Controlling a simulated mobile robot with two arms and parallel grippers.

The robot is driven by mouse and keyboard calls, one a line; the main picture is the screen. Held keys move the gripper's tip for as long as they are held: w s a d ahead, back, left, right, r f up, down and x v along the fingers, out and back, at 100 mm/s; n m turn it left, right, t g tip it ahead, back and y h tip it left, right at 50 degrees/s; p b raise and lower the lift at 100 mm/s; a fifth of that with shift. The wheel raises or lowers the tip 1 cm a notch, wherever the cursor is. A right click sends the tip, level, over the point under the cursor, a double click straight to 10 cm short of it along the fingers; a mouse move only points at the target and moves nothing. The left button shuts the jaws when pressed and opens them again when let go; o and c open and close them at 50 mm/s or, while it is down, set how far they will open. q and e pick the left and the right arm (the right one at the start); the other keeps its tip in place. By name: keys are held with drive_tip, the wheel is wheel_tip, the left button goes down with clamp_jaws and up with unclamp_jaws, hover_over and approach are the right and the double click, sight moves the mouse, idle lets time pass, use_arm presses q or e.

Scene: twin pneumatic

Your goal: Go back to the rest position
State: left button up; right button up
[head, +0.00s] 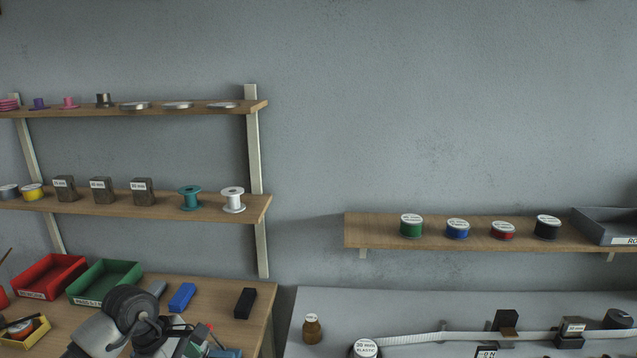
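Neither of my grippers can be made out in the head view. A grey and black rounded mechanism (125,312) shows at the bottom left, in front of the wooden table (225,318). I cannot tell whether it is part of my arm or a device on the table. No fingertips show on it, and its lower part is cut off by the frame edge.
The table holds a red bin (48,276), a green bin (105,281), a blue block (182,297) and a black block (244,303). A grey bench (400,312) with a white strip (440,337) is at right. Wall shelves (375,233) hold spools. A gap separates table and bench.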

use_arm(q)
drive_tip(key=s+d+r+n+t+h, duration=0.2)
drive_tip(key=d+r+n+t+h, duration=0.2)
drive_tip(key=d+r+n+h, duration=0.25)
drive_tip(key=s+d+r+n+t+h, duration=0.25)
drive_tip(key=d+n+t+h, duration=0.2)
drive_tip(key=d+h, duration=0.4)
drive_tip(key=s+a+f+n+t+y, duration=0.1)
drive_tip(key=a+n+t+y, duration=0.35)
drive_tip(key=n+y, duration=0.6)
drive_tip(key=a+f+n+t+y, duration=0.1)
drive_tip(key=a+n+t+y, duration=0.4)
drive_tip(key=n, duration=1.1)
drive_tip(key=s+a+f+n+g+y, duration=0.3)
drive_tip(key=s+f+n+g+y, duration=0.2)
drive_tip(key=f+n, duration=0.3)
drive_tip(key=s+d+f+n+g+h, duration=0.1)
drive_tip(key=s+f+n+g, duration=0.35)
drive_tip(key=s, duration=0.45)
drive_tip(key=s+d+f+n+g+h, duration=0.1)
drive_tip(key=s+f+n+g, duration=0.2)
drive_tip(key=s+f+g, duration=0.45)
wheel_tip(320, 180, down, 21)
drive_tip(key=s, duration=0.1)
drive_tip(key=s+a+f+g, duration=0.1)
drive_tip(key=s+a+f, duration=0.2)
drive_tip(key=s+f, duration=1.4)
drive_tip(key=shift+f+m, duration=0.3)
drive_tip(key=shift+f, duration=0.45)
